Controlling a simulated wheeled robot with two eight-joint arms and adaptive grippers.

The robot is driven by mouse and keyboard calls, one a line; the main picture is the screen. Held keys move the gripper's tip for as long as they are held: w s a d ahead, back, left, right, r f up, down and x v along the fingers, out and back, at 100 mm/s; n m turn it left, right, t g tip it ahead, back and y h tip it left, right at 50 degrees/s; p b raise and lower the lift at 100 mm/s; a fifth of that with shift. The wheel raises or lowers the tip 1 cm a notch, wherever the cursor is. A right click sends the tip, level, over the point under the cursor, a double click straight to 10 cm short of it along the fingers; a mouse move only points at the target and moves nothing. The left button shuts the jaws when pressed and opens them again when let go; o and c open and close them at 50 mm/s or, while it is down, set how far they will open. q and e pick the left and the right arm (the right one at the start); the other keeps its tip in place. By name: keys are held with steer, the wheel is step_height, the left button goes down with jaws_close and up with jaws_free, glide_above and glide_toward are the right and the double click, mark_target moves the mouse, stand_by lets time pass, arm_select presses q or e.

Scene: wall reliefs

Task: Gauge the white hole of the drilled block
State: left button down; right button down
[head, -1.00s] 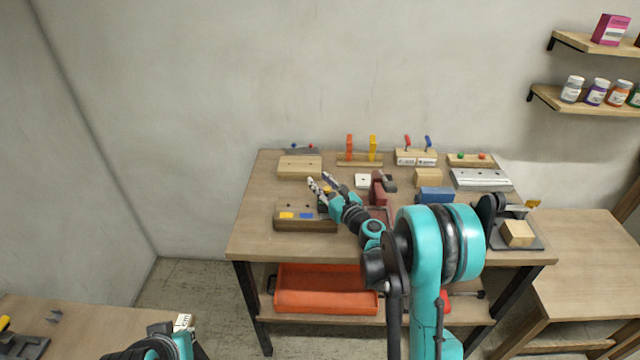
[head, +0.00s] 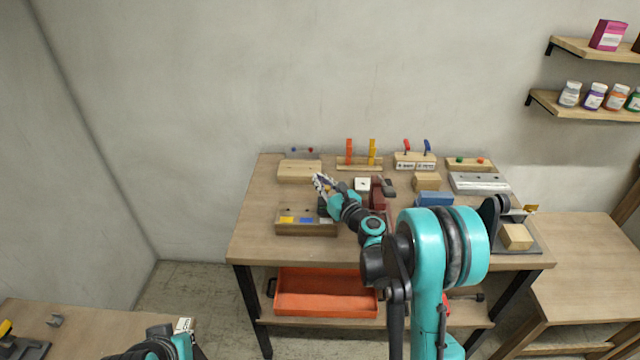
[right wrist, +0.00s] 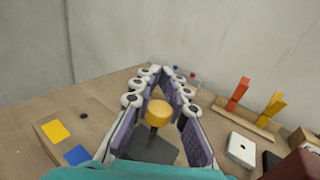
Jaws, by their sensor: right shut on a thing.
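The yellow and blue patches show in the right wrist view. My left gripper (head: 184,325) is at the bottom edge, its jaws unclear.
A plain wooden block (head: 299,171) lies behind the drilled block. A white square piece (head: 362,184) and a dark red piece (head: 377,195) stand right of my gripper. Orange and yellow uprights (head: 360,153) are at the back. The table's front left is clear.

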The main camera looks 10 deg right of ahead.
steer(key=shift+r, duration=0.3)
steer(key=c, duration=1.5)
jaws_free()
steer(key=shift+c, duration=0.2)
steer(key=shift+s, duration=0.1)
steer(key=v, duration=1.2)
